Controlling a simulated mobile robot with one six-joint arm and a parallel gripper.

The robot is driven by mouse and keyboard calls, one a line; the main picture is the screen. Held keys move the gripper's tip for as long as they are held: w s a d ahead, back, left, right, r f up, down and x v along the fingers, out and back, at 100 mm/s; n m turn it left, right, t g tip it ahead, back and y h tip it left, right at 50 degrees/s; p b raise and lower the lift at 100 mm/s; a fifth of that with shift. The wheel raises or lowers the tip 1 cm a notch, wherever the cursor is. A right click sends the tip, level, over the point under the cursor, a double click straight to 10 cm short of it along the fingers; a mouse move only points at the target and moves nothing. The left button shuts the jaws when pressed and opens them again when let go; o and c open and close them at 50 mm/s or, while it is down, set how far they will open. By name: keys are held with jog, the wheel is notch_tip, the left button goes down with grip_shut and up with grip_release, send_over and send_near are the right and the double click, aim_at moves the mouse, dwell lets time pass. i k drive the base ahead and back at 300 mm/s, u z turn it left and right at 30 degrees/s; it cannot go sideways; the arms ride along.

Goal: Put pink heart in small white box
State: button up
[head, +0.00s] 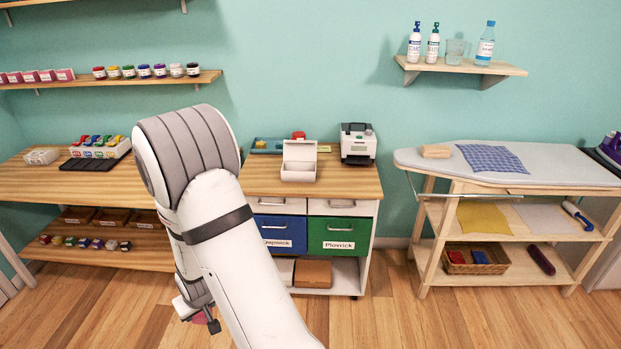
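The small white box (299,173) stands with its lid raised on the wooden top of the drawer cabinet, near the middle of the view. Its inside is hard to make out. My gripper (202,316) is low in the view, over the floor in front of the cabinet and well apart from the box. My own arm hides much of it. A small pink patch (200,319) shows at its fingers; this looks like the pink heart held there, but its shape is mostly hidden.
A label printer (358,143) stands right of the box. A blue tray (268,146) and a red item (298,135) are behind it. The ironing board (560,165) is at the right, a workbench (35,185) at the left. The cabinet top's front right is clear.

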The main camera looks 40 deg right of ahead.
aim_at(299, 176)
jog(key=z, duration=0.95)
jog(key=i, duration=1)
jog(key=z, duration=0.05)
